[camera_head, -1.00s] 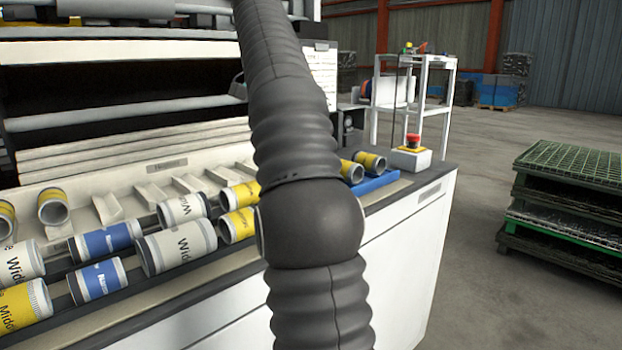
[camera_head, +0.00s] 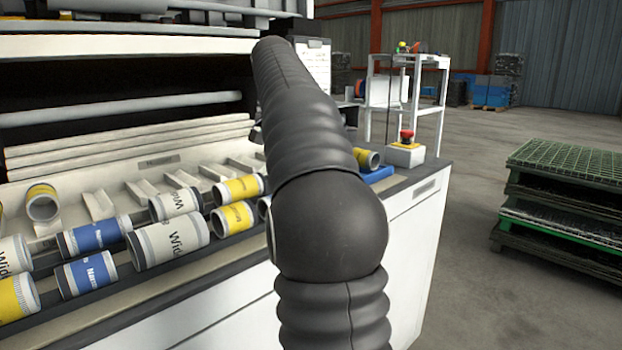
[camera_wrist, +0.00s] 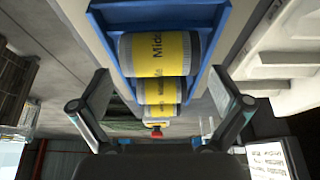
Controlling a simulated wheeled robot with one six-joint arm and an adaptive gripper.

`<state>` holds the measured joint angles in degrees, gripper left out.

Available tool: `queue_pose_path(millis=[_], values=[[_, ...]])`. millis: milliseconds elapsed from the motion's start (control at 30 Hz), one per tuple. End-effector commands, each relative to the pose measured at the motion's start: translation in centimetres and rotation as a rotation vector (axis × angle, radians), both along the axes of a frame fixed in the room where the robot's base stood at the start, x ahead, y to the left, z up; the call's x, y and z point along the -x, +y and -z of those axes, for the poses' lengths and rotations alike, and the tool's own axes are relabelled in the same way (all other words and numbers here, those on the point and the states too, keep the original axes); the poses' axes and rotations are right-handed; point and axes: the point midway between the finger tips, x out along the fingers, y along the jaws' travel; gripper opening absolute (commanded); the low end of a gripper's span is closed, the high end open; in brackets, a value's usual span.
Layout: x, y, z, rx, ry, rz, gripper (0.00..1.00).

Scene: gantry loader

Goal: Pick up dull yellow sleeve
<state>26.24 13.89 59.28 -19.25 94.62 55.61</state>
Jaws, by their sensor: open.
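A dull yellow sleeve (camera_wrist: 160,55) with grey ends and the lettering "Mid" lies in a blue tray (camera_wrist: 223,22) in the wrist view. Two more yellow sleeves, one (camera_wrist: 158,91) and another (camera_wrist: 160,110), show in line beyond it. My gripper (camera_wrist: 160,88) is open and empty, with one finger on each side of this row; no contact shows. In the head view one yellow sleeve (camera_head: 367,159) shows at the blue tray (camera_head: 378,174), and my arm hides the rest. My gripper is hidden there.
Left of my arm, a rack holds yellow sleeves (camera_head: 238,189), blue sleeves (camera_head: 97,235) and white sleeves (camera_head: 168,243). A red stop button (camera_head: 406,136) stands at the bench's far end. Stacked green pallets (camera_head: 570,200) stand right; open floor lies between.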

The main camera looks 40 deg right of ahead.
Motion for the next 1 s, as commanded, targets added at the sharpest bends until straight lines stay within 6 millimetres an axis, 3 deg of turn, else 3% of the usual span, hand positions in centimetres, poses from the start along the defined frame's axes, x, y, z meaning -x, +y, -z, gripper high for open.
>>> queue_pose_path(millis=[200,467,733,1000], values=[[-0.1,-1.0,2.2,0.0,0.001,0.001,1.0],[-0.1,-1.1,2.4,0.0,0.0,0.001,1.0],[-0.1,-1.1,2.4,0.0,0.0,0.0,0.35],[-0.1,-1.1,2.2,0.001,-0.001,0.001,0.33]])
